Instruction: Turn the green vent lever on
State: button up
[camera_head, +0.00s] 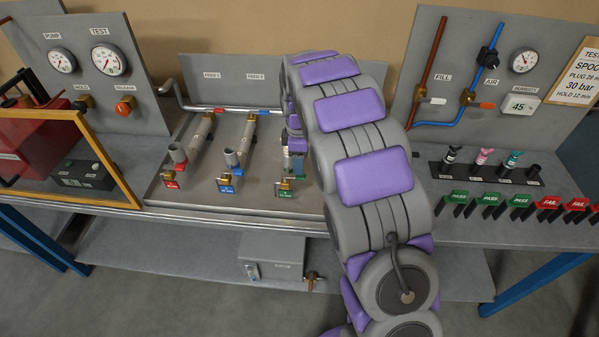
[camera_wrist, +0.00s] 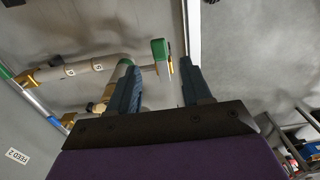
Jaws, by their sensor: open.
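A green lever-like piece (camera_wrist: 160,50) with a brass part beside it shows in the wrist view, at the end of a thin pipe. My gripper (camera_wrist: 158,68) is open, with its two dark blue fingers apart. In the picture the green piece lies between and just beyond the fingertips. I cannot tell whether a finger touches it. No object shows held between the fingers. In the head view my arm covers the right-hand part of the bench fixture, where a green tag (camera_head: 285,193) and brass fitting show at its edge. The lever is not clear there.
A beige pipe (camera_wrist: 82,67) with labels and a green-and-brass fitting (camera_wrist: 8,76) lie left of the fingers in the wrist view. Two more pipe fittings, with red (camera_head: 171,181) and blue (camera_head: 227,187) tags, stand left of my arm. A gauge panel (camera_head: 500,75) stands at right.

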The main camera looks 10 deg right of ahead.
aim_at(294, 178)
jog(key=f, duration=0.4)
jog(key=shift+d, duration=0.2)
jog(key=shift+d+f, duration=0.2)
jog(key=shift+f, duration=0.35)
jog(key=shift+a, duration=0.1)
jog(key=shift+a, duration=0.1)
jog(key=shift+c, duration=0.4)
jog(key=shift+a, duration=0.1)
jog(key=shift+c, duration=1.4)
grip_shut()
